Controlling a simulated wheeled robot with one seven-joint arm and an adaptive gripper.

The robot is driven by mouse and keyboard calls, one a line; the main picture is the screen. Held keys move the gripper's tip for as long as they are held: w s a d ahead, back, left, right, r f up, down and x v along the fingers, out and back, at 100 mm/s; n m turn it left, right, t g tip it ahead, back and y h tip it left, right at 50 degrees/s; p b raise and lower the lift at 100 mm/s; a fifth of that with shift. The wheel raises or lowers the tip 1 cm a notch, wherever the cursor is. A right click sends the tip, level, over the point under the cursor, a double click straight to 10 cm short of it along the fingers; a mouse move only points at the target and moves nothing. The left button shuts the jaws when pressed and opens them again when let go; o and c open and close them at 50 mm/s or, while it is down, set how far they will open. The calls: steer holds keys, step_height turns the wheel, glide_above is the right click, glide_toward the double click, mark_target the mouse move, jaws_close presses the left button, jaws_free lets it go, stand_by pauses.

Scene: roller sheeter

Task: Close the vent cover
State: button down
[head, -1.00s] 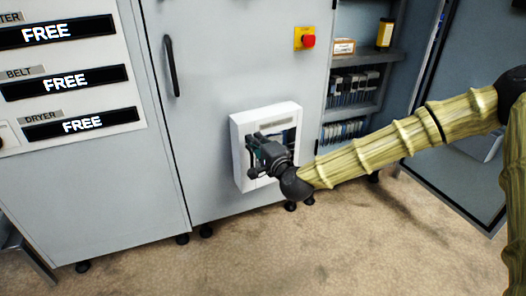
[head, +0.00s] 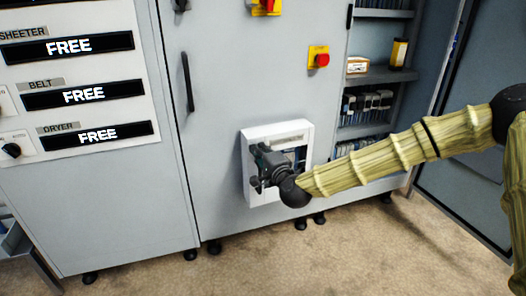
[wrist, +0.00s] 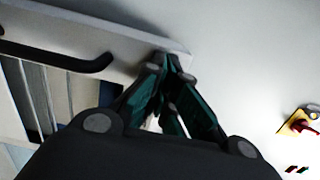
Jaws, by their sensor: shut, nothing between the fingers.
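The white vent unit (head: 290,131) is a shallow box low on the grey cabinet door. A label runs along its top, and dark, slatted parts show inside its frame. In the wrist view its white frame (wrist: 100,28) and pale slats (wrist: 38,95) fill the left side. A dark curved handle (wrist: 60,60) crosses the frame there. My gripper (head: 256,170) is in front of the unit's left half and hides part of it. In the wrist view my gripper (wrist: 168,62) is shut and empty, its tips by the frame's edge. I cannot tell whether they touch, nor how far open the cover is.
The grey cabinet door has a dark handle (head: 188,82) and a red button on yellow (head: 319,59). An open cabinet with shelves (head: 380,76) stands to the right, its door (head: 480,150) swung out. A control panel (head: 80,70) is at left. Carpet in front is clear.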

steer(key=shift+w+a+h+p, duration=0.3)
steer(key=shift+w+a, duration=0.2)
steer(key=shift+a, duration=0.05)
steer(key=shift+w+r+m+t+h, duration=0.1)
steer(key=shift+w+m+t+h, duration=0.05)
steer(key=shift+m+t+h, duration=0.2)
steer(key=shift+r, duration=0.1)
